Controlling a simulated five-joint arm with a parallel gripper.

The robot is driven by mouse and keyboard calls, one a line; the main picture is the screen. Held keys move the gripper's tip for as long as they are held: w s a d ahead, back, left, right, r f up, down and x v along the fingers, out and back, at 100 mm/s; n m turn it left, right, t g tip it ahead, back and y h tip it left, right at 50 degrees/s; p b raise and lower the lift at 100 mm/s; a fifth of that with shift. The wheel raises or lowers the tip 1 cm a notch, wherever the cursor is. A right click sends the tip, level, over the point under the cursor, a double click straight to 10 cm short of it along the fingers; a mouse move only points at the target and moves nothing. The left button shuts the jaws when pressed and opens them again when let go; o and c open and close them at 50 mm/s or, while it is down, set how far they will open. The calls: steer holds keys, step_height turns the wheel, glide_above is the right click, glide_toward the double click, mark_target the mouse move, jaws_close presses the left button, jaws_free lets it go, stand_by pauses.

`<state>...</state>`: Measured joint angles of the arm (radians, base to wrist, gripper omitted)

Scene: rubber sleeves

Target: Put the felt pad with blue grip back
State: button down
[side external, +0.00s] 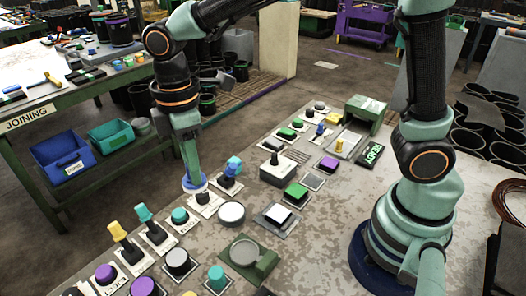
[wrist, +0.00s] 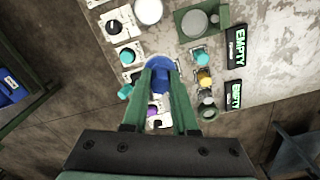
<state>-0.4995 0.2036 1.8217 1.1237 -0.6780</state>
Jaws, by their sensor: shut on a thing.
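My gripper (side external: 192,172) points down over the left part of the work table in the side external view. Its two green fingers are shut on a blue grip (wrist: 161,80), seen from above in the wrist view. A round blue piece (wrist: 158,61) shows just beyond the fingertips, under the grip. In the side external view the held piece (side external: 194,185) shows as a blue and whitish disc at the fingertips, beside a white plate with a black knob (side external: 203,197). I cannot tell whether it touches the surface below. The fingers hide part of the grip.
Around it are a blue-topped lever (side external: 234,166), a white round button (side external: 231,213), a teal button (side external: 180,216) and yellow and teal levers (side external: 144,213). A green fixture with a round disc (side external: 246,252) stands in front. The table's right part (side external: 330,215) is clearer.

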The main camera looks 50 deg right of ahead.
step_height(320, 180, down, 16)
steer(key=shift+f, duration=0.2)
stand_by(0.4)
steer(key=c, duration=0.7)
jaws_free()
steer(key=shift+f, duration=0.1)
step_height(320, 180, up, 12)
steer(key=shift+r, duration=0.15)
steer(key=s+d+r+m+t, duration=0.2)
steer(key=d+r+m, duration=0.3)
steer(key=d, duration=0.4)
steer(key=s+d+r+m+t, duration=0.3)
steer(key=s+d+r+m, duration=0.1)
steer(key=d+m, duration=0.4)
steer(key=shift+s+d+r+t, duration=0.15)
steer(key=shift+d+r+t, duration=0.15)
steer(key=shift+d+r, duration=0.6)
